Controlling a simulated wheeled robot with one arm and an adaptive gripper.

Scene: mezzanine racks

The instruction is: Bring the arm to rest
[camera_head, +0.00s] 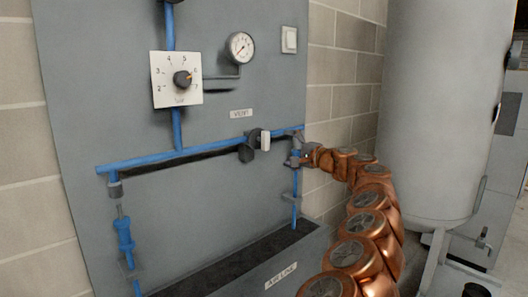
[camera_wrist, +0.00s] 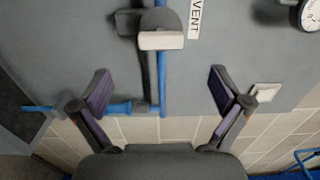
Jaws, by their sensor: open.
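My copper-coloured arm reaches from the lower right of the head view to the panel. Its gripper (camera_head: 297,158) is close to the right end of the blue pipe (camera_head: 145,160). In the wrist view my gripper (camera_wrist: 161,88) is open, its two fingers wide apart with nothing between the pads. The vent valve handle (camera_head: 265,141), pale and block-shaped, is just left of the gripper in the head view. In the wrist view this handle (camera_wrist: 162,40) lies ahead of the fingers, apart from them.
The grey panel (camera_head: 110,90) carries a dial plate (camera_head: 164,92), a round gauge (camera_head: 241,47) and a switch (camera_head: 289,40). A large grey tank (camera_head: 440,110) stands right of my arm. A grey trough (camera_head: 285,272) labelled AIR LINE lies below.

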